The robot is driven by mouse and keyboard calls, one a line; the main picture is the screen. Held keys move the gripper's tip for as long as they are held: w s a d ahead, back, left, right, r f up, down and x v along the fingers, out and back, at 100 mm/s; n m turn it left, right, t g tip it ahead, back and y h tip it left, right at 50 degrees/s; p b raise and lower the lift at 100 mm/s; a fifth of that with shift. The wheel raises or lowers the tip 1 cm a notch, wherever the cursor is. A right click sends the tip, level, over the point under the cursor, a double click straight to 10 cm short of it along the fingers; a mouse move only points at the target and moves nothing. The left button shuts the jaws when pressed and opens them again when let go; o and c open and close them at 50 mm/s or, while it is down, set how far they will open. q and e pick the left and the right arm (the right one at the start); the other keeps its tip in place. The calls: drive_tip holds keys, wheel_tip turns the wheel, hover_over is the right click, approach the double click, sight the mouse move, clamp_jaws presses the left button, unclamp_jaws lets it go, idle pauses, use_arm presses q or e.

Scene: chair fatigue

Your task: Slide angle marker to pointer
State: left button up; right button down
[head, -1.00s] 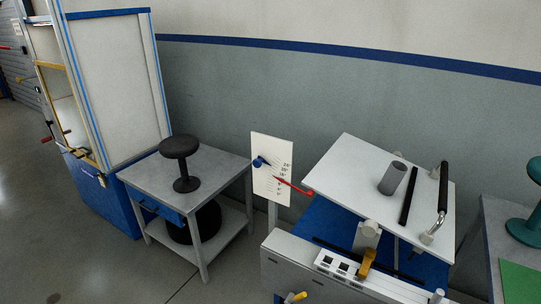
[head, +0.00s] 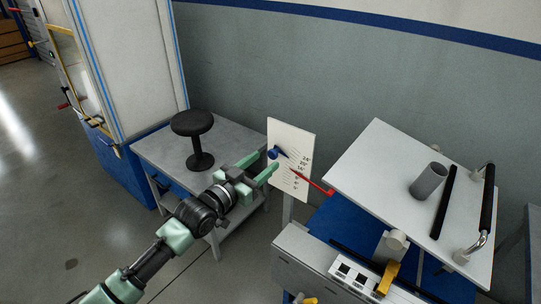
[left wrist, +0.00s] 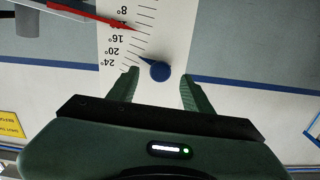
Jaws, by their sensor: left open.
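The white scale board (head: 290,135) stands upright with printed degree marks. The angle marker is a blue knob (head: 273,153) with a thin dark tip, on the upper left of the board. In the left wrist view the blue knob (left wrist: 159,71) has its tip near the 20 to 24 degree marks. The red pointer (head: 313,184) reaches from the tilting plate to the board; in the left wrist view the red pointer (left wrist: 90,12) ends between the 8 and 16 labels. My left gripper (head: 265,164) is open, its fingers on either side of the knob's line; contact cannot be told.
A grey side table (head: 230,149) with a black stool (head: 192,124) stands left of the board. The tilted white plate (head: 385,170) with a grey cylinder (head: 428,181) is to the right, above the blue-and-grey test bench. A tall cabinet (head: 130,60) stands at the far left.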

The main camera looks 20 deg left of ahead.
sight(271, 157)
use_arm(q)
drive_tip(key=shift+x, duration=1.8)
drive_tip(key=shift+f, duration=0.1)
drive_tip(key=shift+c, duration=0.3)
clamp_jaws()
drive_tip(key=shift+f, duration=0.1)
